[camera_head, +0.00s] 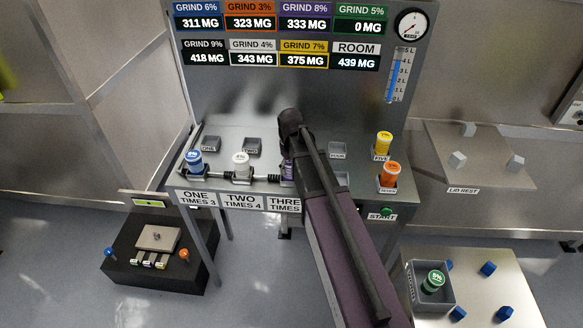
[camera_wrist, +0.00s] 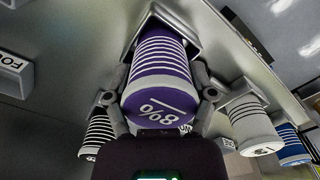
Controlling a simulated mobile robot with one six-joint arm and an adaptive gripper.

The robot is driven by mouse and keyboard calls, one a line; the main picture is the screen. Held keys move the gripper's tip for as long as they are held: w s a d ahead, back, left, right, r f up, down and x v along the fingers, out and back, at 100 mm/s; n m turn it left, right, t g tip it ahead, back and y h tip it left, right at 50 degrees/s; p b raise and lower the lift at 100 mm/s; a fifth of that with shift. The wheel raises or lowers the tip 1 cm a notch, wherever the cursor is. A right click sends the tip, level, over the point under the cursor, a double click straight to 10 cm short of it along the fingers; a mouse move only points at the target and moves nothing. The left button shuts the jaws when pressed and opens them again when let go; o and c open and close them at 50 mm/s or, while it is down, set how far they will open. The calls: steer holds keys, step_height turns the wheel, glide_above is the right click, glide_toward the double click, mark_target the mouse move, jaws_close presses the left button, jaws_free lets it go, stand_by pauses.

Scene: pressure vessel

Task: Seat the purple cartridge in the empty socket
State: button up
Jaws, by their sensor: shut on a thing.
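The purple cartridge (camera_wrist: 158,72), marked 8%, fills the middle of the wrist view. My gripper (camera_wrist: 158,92) is shut on it, with one finger on each side. The cartridge's far end is at a grey square socket (camera_wrist: 180,22), lined up with its opening; I cannot tell how deep it sits. In the head view only a sliver of the purple cartridge (camera_head: 287,170) shows, above the label THREE TIMES. My own arm hides most of it, and my gripper's fingers are not clear there.
A blue cartridge (camera_head: 194,163) and a white cartridge (camera_head: 240,165) stand left of the purple one along a rod. Yellow (camera_head: 384,143) and orange (camera_head: 390,175) cartridges stand at right. Empty holders (camera_head: 211,145) lie behind. A green cartridge (camera_head: 433,282) is in a grey bin.

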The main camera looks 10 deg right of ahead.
steer(key=o, duration=1.2)
steer(key=shift+o, duration=0.2)
steer(key=shift+r, duration=0.1)
step_height(320, 180, up, 12)
steer(key=p, duration=1.2)
steer(key=s+m, duration=0.4)
steer(key=s, duration=1.1)
steer(key=shift+s, duration=0.4)
